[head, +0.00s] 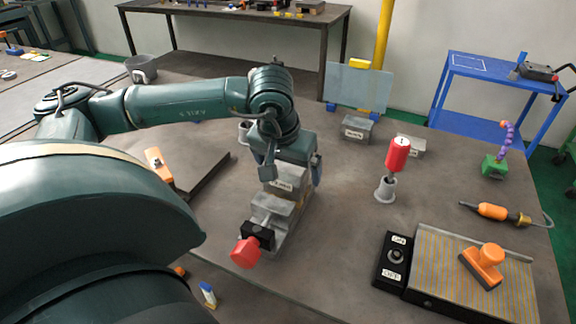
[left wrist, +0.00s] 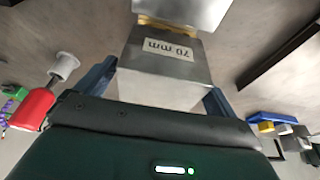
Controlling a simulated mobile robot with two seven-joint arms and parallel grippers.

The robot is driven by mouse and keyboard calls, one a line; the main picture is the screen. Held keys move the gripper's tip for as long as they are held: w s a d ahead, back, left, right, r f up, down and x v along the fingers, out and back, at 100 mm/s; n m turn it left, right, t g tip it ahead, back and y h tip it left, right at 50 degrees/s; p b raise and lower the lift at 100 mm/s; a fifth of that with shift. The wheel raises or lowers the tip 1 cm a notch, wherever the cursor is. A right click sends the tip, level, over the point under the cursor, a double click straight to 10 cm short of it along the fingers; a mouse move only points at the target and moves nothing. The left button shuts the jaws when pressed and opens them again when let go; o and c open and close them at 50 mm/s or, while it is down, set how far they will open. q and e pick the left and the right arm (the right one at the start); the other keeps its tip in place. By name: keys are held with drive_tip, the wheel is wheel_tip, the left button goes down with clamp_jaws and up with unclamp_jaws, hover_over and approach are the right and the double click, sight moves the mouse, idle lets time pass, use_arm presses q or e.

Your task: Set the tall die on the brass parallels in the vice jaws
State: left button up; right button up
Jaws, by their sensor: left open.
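The tall grey die (head: 292,174), labelled "70 mm", stands upright at the back part of the grey vice (head: 272,212). It fills the middle of the left wrist view (left wrist: 165,72). A strip of the brass parallels (left wrist: 160,23) shows along the die's lower edge, beside a grey jaw block (left wrist: 182,10). Exact seating is partly hidden. My left gripper (head: 292,166) is over the die, its blue fingers open on either side of it; contact cannot be told. The vice has a red handle (head: 245,252) at the front. My right gripper is not in view.
A red-handled tool (head: 397,155) stands in a grey holder to the right. Labelled grey blocks (head: 357,128) stand behind it. A switch box (head: 394,262) and a striped plate (head: 460,255) lie front right. An orange-handled tool (head: 492,211) lies near the right edge.

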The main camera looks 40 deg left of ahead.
use_arm(q)
drive_tip(key=shift+r+p, duration=0.35)
drive_tip(key=shift+r, duration=0.15)
drive_tip(key=v, duration=1.2)
drive_tip(key=shift+p, duration=0.4)
